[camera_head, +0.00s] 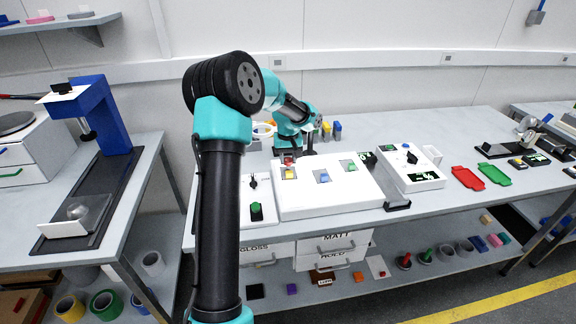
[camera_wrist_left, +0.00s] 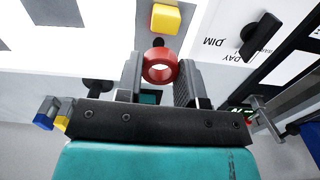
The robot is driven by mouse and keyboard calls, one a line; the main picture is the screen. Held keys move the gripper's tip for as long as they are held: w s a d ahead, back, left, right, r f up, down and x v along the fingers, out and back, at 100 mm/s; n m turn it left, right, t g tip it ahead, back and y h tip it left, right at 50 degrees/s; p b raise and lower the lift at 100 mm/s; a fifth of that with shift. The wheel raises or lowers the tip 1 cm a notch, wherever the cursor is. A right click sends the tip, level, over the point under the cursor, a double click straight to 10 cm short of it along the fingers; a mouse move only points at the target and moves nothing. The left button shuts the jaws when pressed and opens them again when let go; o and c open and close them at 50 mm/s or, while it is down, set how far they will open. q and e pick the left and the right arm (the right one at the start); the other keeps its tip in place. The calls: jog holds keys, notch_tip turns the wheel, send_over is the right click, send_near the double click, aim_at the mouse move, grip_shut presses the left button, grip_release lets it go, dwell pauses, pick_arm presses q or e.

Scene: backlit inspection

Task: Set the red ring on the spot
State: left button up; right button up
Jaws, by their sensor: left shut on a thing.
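The red ring (camera_wrist_left: 160,54) sits between the two fingertips of my left gripper (camera_wrist_left: 160,80), which is shut on it, in the left wrist view. In the head view my left gripper (camera_head: 294,156) is at the back edge of the white light panel (camera_head: 330,203), and the ring is hard to make out there. A yellow block (camera_wrist_left: 165,19) lies on the panel just beyond the ring in the wrist view; it also shows in the head view (camera_head: 290,173). I cannot tell which place is the spot. My right gripper is not in view.
A blue block (camera_head: 324,178) and a green block (camera_head: 351,167) sit on the panel. A switch box (camera_head: 412,182) stands to its right, then red (camera_head: 467,178) and green (camera_head: 494,174) trays. My left arm covers the bench's left end.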

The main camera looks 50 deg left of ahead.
aim_at(288, 159)
pick_arm(q)
jog(key=shift+w+a, duration=0.1)
jog(key=shift+w+a+f, duration=0.15)
jog(key=shift+a, duration=0.05)
jog(key=shift+f, duration=1.65)
jog(key=shift+f, duration=0.15)
jog(key=o, duration=0.9)
notch_tip(288, 159, up, 12)
jog(key=shift+r, duration=0.2)
